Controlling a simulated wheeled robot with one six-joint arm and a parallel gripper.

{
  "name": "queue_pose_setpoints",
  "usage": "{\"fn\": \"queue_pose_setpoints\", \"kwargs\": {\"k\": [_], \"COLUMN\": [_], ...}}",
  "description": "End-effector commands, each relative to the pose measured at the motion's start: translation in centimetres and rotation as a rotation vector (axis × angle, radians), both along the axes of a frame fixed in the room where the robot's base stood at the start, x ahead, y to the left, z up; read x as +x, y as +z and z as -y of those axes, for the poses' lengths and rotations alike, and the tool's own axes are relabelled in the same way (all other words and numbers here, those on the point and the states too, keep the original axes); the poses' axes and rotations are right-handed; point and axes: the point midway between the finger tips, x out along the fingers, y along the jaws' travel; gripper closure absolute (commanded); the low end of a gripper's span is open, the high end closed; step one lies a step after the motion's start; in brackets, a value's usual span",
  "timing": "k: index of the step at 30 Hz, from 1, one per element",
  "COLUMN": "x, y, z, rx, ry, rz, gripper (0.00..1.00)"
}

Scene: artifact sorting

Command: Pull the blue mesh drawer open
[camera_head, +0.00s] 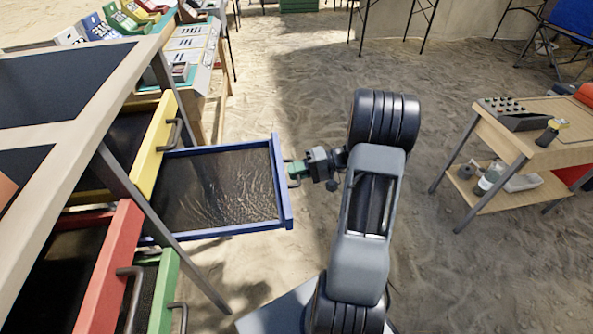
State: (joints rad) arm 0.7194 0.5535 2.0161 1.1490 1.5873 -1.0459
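The blue mesh drawer (212,231) is pulled well out to the right from the rack on the left. Its dark mesh bottom shows and looks empty. Its handle (286,160) is on the outer side of the blue front panel. My gripper (294,170) is at this handle, its green fingertips close together on the handle bar. The small gap between the fingers is hard to see at this size. The inner end of the drawer is hidden by the rack's leg and the yellow drawer.
A yellow drawer (162,137), a red drawer (110,262) and a green drawer (163,292) are in the same rack (100,95). A wooden cart (490,125) with tools stands at the right. Sandy floor between drawer and cart is clear except for my arm.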

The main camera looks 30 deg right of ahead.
Motion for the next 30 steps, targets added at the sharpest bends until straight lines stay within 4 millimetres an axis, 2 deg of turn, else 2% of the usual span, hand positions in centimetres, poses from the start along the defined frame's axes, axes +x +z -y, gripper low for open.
{"fn": "queue_pose_setpoints", "kwargs": {"k": [1, 9, 17, 23, 30], "x": [-0.2, -0.1, -0.1, -0.9, -2.7], "y": [-0.1, -0.1, 0.0, 0.7, 1.7], "z": [-0.1, 0.0, 0.2, 2.5, 7.1], "rx": [0.003, 0.001, 0.000, 0.000, 0.000], "ry": [0.008, 0.002, 0.000, -0.003, -0.004], "rz": [-0.006, -0.003, -0.002, -0.002, -0.003], "gripper": [0.87, 0.63, 0.63, 0.63, 0.63]}}
